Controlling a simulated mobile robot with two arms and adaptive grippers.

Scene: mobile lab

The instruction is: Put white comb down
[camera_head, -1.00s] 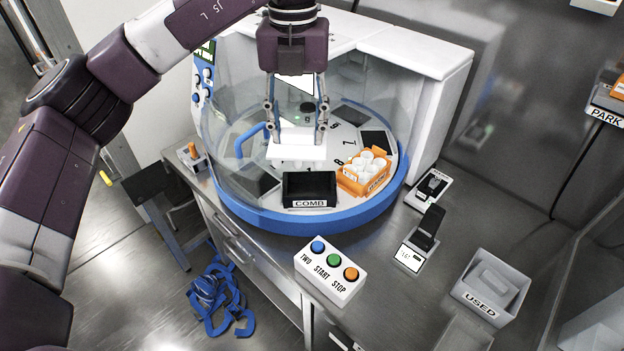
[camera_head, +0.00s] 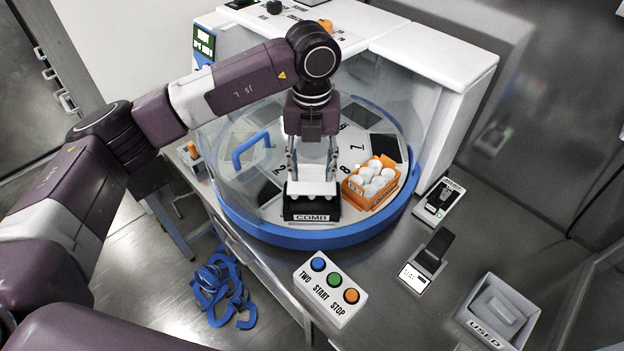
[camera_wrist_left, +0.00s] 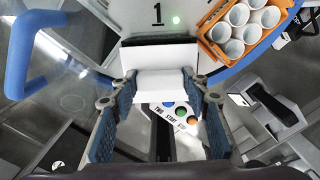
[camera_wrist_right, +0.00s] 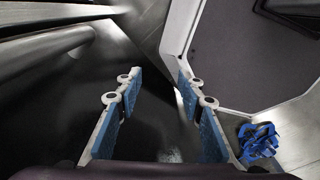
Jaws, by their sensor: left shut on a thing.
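The white comb (camera_head: 311,188) is at the mouth of the black holder labelled COMB (camera_head: 312,217), on the round turntable. Its wide top bar shows above the box and small pale teeth show just below the bar. I cannot tell whether the comb rests on the holder. My left gripper (camera_head: 311,178) comes from above and is shut on the comb, one finger at each end. In the left wrist view the comb (camera_wrist_left: 162,84) sits between the fingers. My right gripper (camera_wrist_right: 160,80) shows only in the right wrist view, open and empty.
An orange rack of white tubes (camera_head: 372,184) stands close right of the holder. A clear hood with a blue handle (camera_head: 251,150) rises behind left. In front are the button box (camera_head: 331,287), a small black-and-white device (camera_head: 428,260) and the USED bin (camera_head: 497,312).

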